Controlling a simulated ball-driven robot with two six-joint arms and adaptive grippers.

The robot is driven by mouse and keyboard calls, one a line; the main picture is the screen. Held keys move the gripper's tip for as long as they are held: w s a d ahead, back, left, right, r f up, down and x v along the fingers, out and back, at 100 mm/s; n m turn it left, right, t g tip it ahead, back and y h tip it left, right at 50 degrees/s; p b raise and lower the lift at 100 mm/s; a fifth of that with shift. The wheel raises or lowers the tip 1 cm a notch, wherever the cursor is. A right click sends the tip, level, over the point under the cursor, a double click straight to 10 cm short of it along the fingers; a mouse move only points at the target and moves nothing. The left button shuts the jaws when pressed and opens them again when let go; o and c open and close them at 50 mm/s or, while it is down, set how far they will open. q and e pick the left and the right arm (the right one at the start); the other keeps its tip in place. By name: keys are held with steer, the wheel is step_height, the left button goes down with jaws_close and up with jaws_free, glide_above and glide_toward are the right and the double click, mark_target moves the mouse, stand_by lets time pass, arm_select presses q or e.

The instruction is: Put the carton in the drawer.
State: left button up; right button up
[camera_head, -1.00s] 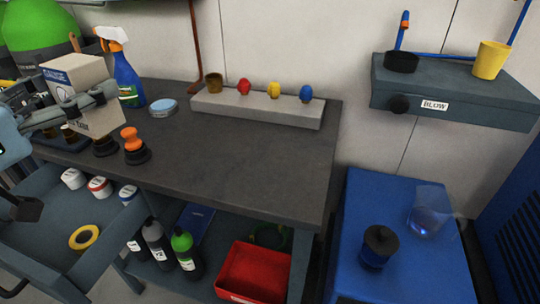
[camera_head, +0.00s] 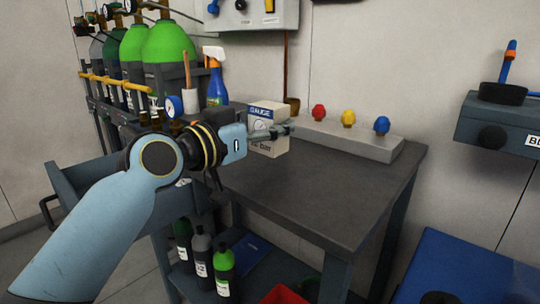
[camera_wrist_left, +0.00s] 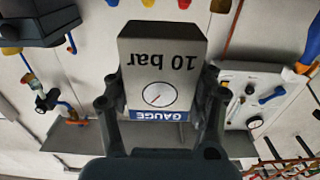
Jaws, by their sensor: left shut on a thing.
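The carton (camera_head: 264,112) is a pale box with a blue GAUGE band and a dial picture. My left gripper (camera_head: 272,134) is shut on it, above the back of the workbench in the head view. I cannot tell whether its base touches the bench. In the left wrist view the carton (camera_wrist_left: 162,65) sits between the two fingers, its print upside down. The open grey-blue drawer (camera_head: 98,173) is at the left, largely hidden behind my left arm. Its contents do not show clearly. My right gripper is not in view.
The dark workbench top (camera_head: 310,190) is clear at the front and right. A spray bottle (camera_head: 216,85) stands left of the carton, and a pale block with coloured knobs (camera_head: 350,140) is to the right. Green gas cylinders (camera_head: 168,50) stand behind. Bottles (camera_head: 223,270) are below the bench.

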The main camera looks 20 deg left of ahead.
mark_target(268, 147)
arm_select(q)
steer(key=shift+w+a+f, duration=0.25)
steer(key=shift+w+f, duration=0.25)
steer(key=shift+w, duration=0.25)
steer(key=shift+f+b, duration=0.9)
steer(key=shift+f, duration=1)
steer(key=shift+f, duration=0.2)
steer(key=o, duration=1.3)
steer(key=shift+r, duration=0.1)
